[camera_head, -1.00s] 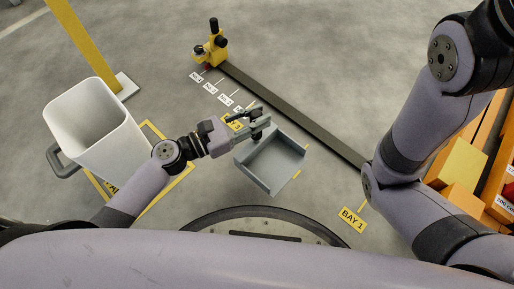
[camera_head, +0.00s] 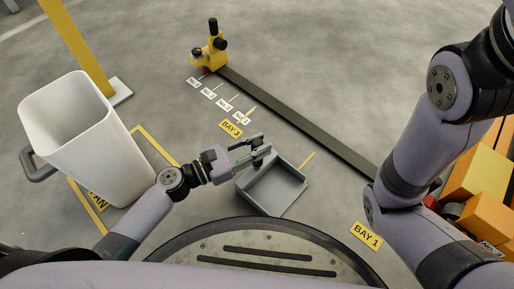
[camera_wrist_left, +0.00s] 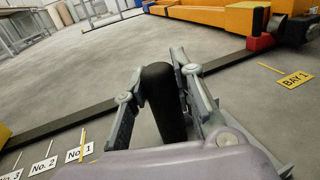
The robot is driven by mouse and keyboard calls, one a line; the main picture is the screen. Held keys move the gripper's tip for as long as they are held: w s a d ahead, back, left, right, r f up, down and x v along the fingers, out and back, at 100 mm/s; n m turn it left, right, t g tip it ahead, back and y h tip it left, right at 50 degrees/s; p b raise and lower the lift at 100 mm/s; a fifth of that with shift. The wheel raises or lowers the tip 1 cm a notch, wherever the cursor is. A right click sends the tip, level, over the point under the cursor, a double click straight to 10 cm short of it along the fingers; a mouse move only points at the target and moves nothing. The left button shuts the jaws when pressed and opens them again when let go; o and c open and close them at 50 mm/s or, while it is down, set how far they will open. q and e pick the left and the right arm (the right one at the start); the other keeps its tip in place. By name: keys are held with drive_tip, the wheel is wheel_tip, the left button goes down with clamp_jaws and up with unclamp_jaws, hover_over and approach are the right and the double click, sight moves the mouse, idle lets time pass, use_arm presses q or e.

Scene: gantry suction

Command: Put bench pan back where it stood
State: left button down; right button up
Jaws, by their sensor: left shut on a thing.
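The bench pan, a shallow grey open tray (camera_head: 272,190), is in the middle of the head view, low over or on the floor; I cannot tell which. My left gripper (camera_head: 262,150) is at its upper left edge, shut on its handle. In the left wrist view the black handle (camera_wrist_left: 163,105) stands between the two fingers of the left gripper (camera_wrist_left: 158,78). A little of the grey pan shows at the lower right there, mostly hidden by the gripper. A yellow floor outline (camera_head: 155,146) with a label ending in "AN" lies at the left. My right gripper is out of view.
A tall white bin (camera_head: 75,140) with a grey handle stands over the outline. A dark rail (camera_head: 300,125) runs across the floor beyond the pan. Floor labels include BAY 3 (camera_head: 231,128) and BAY 1 (camera_head: 366,236). Orange boxes (camera_head: 482,215) are at the right.

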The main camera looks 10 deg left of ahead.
use_arm(q)
drive_tip(key=shift+r, duration=0.25)
drive_tip(key=shift+f, duration=0.1)
drive_tip(key=shift+f, duration=0.15)
drive_tip(key=c, duration=1.3)
unclamp_jaws()
drive_tip(key=shift+c, duration=0.2)
